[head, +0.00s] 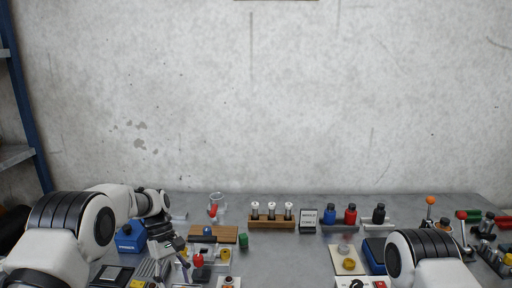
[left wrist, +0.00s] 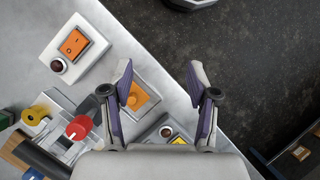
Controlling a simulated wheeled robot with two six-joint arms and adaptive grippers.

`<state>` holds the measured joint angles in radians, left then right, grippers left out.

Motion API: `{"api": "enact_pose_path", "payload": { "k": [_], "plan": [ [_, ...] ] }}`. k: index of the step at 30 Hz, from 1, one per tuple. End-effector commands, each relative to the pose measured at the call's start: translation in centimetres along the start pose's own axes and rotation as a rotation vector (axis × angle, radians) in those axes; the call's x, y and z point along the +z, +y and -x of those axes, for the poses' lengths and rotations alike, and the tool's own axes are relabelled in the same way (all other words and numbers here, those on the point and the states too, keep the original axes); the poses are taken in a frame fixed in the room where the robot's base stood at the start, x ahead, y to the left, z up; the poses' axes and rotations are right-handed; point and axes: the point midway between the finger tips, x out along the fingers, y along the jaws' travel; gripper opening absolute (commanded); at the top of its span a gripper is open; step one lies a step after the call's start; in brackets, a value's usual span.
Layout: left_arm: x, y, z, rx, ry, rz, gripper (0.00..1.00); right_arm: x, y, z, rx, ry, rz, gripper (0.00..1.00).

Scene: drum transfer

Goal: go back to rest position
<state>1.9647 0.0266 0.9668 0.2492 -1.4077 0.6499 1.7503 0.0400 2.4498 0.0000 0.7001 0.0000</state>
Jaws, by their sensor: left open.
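My left gripper (head: 179,262) hangs low over the front left of the grey table (head: 285,262) in the head view. In the left wrist view the left gripper (left wrist: 159,75) is open, its two purple-lined fingers spread wide with nothing between them. Its fingers reach over the table edge, with dark floor beyond. My right arm (head: 425,262) enters at the lower right of the head view; its gripper is out of the picture.
A wooden rack (head: 271,222) with white-topped vials, bottles (head: 350,215) and a beaker (head: 217,202) stand farther back. Table room shows mid-front.

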Motion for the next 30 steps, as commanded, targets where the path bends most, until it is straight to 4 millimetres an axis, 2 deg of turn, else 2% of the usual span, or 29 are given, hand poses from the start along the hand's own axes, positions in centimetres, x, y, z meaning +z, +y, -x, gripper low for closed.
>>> {"api": "enact_pose_path", "payload": {
  "k": [8, 11, 14, 17, 18, 21, 23, 25, 27, 30],
  "plan": [
    [0.7, -4.2, -8.7, -0.121, -0.115, 0.052, 0.59, 0.0, 0.0, -0.7, 0.000, 0.000, 0.000, 0.40],
    [0.9, -6.4, -13.0, -0.162, -0.136, 0.063, 0.59, 0.0, 0.0, -1.0, 0.000, -0.001, 0.000, 0.40],
    [1.6, -9.5, -18.4, -0.203, -0.145, 0.059, 0.59, 0.0, 0.0, -1.4, 0.000, -0.001, 0.000, 0.40],
    [3.0, -14.2, -25.0, -0.244, -0.133, 0.022, 0.59, 0.0, 0.0, -1.8, 0.000, -0.001, 0.000, 0.40],
    [4.0, -16.6, -27.7, -0.260, -0.120, -0.009, 0.59, 0.0, 0.0, -2.0, 0.000, -0.001, 0.000, 0.40],
    [7.1, -22.7, -33.3, -0.276, -0.060, -0.128, 0.59, 0.0, 0.0, -2.3, 0.000, -0.001, 0.000, 0.40],
    [8.9, -25.6, -35.2, -0.268, -0.008, -0.220, 0.59, 0.0, 0.0, -2.4, 0.000, -0.001, 0.000, 0.40],
    [10.8, -28.0, -36.1, -0.244, 0.065, -0.336, 0.59, 0.0, 0.0, -2.5, 0.000, -0.001, 0.000, 0.40],
    [12.0, -29.1, -35.9, -0.205, 0.157, -0.453, 0.59, 0.0, 0.0, -2.4, 0.000, -0.001, 0.000, 0.40],
    [11.8, -28.5, -35.0, -0.146, 0.300, -0.589, 0.59, 0.0, 0.0, -2.4, 0.000, -0.001, 0.000, 0.40]
  ]
}}
